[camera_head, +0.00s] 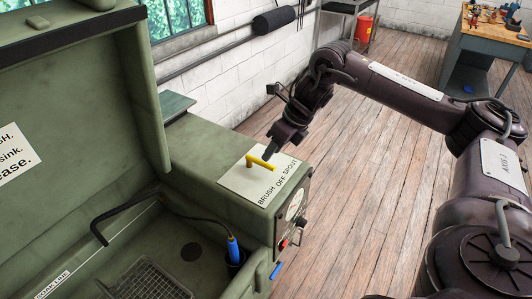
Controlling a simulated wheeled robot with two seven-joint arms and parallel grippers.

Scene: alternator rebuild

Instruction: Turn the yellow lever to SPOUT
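The yellow lever (261,163) stands on a pale plate (238,182) on top of the green washer cabinet. The plate's right edge reads BRUSH, OFF, SPOUT. The lever's bar runs toward the right side of the plate, roughly toward the OFF and SPOUT words; I cannot tell exactly which it marks. My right gripper (272,152) comes down from the upper right, with its dark tip just above and behind the lever's bar. Whether it touches the lever, and whether its fingers are open or shut, I cannot tell. My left gripper is not in view.
The raised green lid (108,95) stands at left beside the open basin (185,275), which holds a wire basket and a blue-handled brush (233,248) on a hose. A gauge and knobs are on the cabinet's front panel (291,222).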

